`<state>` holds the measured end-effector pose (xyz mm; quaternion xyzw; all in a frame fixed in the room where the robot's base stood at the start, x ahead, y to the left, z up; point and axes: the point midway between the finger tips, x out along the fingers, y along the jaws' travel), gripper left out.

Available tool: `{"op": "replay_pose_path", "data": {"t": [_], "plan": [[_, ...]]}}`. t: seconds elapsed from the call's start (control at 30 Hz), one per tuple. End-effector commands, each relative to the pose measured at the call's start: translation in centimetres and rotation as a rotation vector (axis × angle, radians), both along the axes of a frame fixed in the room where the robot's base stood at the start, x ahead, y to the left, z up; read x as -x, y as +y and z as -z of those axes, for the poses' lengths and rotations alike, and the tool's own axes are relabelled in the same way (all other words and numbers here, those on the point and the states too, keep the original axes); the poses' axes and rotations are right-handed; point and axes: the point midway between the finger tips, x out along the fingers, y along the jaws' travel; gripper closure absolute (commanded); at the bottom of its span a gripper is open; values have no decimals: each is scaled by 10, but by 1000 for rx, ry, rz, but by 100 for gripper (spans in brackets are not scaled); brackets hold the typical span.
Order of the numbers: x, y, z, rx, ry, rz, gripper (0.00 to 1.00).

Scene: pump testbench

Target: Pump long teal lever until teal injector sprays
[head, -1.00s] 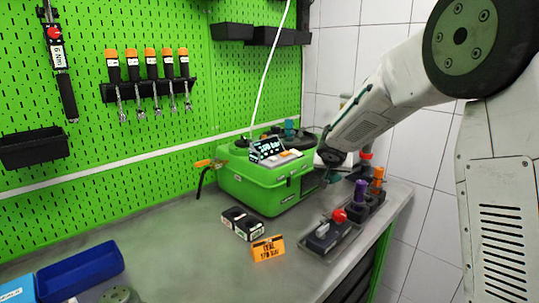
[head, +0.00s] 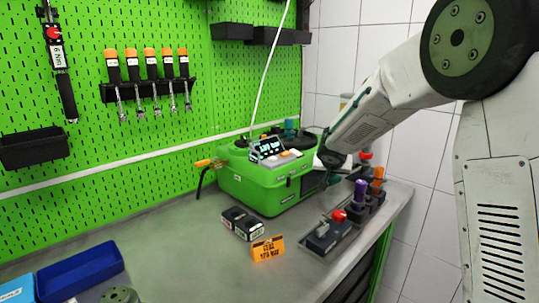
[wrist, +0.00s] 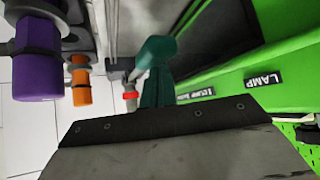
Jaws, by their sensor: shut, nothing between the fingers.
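The green pump case (head: 255,188) stands on the bench with a small lit display (head: 267,149) on top; its digits are too small to read surely. A teal part (head: 291,126) stands at the back of the case top. In the wrist view a teal handle-like piece (wrist: 156,72) is straight ahead of my gripper (wrist: 170,115), very near its front edge; I cannot tell whether they touch. My gripper is shut and empty. In the head view it is low at the case's right side, its fingertips largely hidden. I cannot make out a spray.
Right of the case stand a purple injector (head: 360,190), an orange-topped one (head: 377,177) and a red-knobbed unit (head: 339,216). An orange card (head: 268,249) and a black box (head: 242,222) are in front. A blue tray (head: 82,271) is at left. The front middle bench is clear.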

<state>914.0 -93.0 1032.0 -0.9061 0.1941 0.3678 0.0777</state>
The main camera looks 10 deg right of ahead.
Motion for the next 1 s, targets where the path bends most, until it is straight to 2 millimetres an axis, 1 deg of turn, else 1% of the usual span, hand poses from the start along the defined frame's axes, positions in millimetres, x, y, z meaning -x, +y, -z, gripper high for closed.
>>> {"op": "replay_pose_path", "data": {"t": [0.1, 0.4, 1.0], "plan": [[-1, -1, -14, -1, -4, 1, 100], [-3, -4, -38, 0, -2, 0, 100], [-3, -4, -39, 0, 0, 0, 100]]}}
